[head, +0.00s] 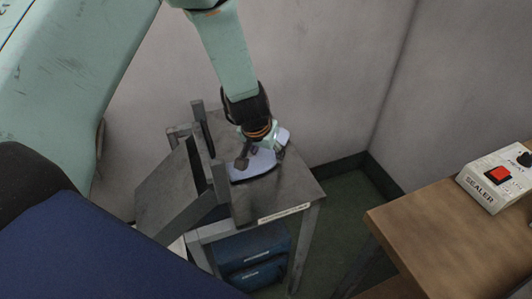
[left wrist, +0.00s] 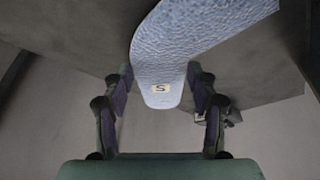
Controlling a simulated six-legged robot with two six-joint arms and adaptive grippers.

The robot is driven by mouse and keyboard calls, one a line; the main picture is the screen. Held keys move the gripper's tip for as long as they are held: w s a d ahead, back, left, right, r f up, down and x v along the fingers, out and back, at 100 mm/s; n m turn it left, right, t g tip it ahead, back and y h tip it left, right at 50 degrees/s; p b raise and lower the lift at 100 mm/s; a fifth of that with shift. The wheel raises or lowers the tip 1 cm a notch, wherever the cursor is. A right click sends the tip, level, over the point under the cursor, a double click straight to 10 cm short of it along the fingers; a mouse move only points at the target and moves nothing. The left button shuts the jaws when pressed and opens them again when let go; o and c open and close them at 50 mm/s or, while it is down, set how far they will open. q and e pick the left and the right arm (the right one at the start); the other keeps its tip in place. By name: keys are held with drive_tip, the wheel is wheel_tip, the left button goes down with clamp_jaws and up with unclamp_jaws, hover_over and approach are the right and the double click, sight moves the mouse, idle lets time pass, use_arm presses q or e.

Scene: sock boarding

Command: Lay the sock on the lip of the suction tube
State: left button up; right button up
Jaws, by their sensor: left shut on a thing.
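The sock (head: 252,166) is pale blue and flat, above or on the top of a grey table; I cannot tell if it touches. My left gripper (head: 263,147) is shut on the sock near one end. In the left wrist view the sock (left wrist: 190,45) runs between the fingers of my left gripper (left wrist: 160,80), with a small tag marked "S" at its near end. I cannot make out the suction tube in either view. My right gripper is not in view.
The grey table (head: 297,187) has a tilted grey panel (head: 172,190) and upright posts at its left. Blue boxes (head: 256,262) sit beneath it. A wooden table (head: 440,235) at the right bears a white sealer (head: 494,186) with a red switch. Walls stand close behind.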

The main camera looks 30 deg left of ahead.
use_arm(q)
drive_tip(key=shift+f, duration=0.15)
drive_tip(key=o, duration=1)
drive_tip(key=shift+a, duration=0.1)
drive_tip(key=shift+r, duration=0.25)
drive_tip(key=p+v, duration=0.6)
drive_tip(key=v, duration=0.6)
drive_tip(key=shift+p, duration=0.35)
drive_tip(key=shift+s, duration=0.1)
